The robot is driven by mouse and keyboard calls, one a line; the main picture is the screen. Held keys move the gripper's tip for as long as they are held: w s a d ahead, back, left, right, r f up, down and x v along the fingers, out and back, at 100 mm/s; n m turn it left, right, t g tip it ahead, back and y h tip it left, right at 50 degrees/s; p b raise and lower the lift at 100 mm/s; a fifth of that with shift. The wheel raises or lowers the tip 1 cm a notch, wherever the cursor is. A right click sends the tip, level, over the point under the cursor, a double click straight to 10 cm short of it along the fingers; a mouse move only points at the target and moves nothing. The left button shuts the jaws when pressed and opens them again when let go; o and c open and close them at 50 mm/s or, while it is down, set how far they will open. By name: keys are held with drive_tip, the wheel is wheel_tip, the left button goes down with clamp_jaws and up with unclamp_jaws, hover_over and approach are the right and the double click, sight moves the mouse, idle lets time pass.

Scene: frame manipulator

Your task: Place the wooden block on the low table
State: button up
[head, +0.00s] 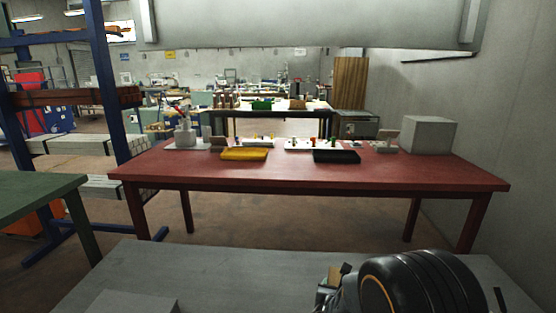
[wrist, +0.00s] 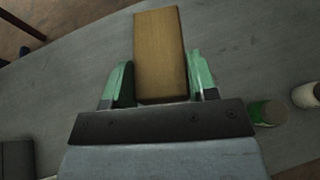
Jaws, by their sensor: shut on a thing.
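The wooden block (wrist: 159,45) is a plain brown oblong in the wrist view. My gripper (wrist: 160,80) has its two green fingers on either side of the block and is shut on it. The block points away from the gripper, over a grey surface (wrist: 232,62); I cannot tell whether it touches that surface. In the head view my arm's dark round joint hides most of the gripper at the bottom right. A grey tabletop (head: 225,270) fills the head view's foreground. I cannot tell whether it is the low table.
A red table (head: 280,172) stands beyond, with a yellow tray (head: 245,154), a black tray (head: 337,156) and a grey box (head: 429,134). A green table (head: 40,190) is at left. In the wrist view, a green-and-white cylinder (wrist: 266,112) and a pale cylinder (wrist: 308,95) lie right of my gripper.

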wheel_tip(320, 180, up, 22)
drive_tip(key=p, duration=1.6)
drive_tip(key=shift+r, duration=0.2)
drive_tip(key=shift+s, duration=0.1)
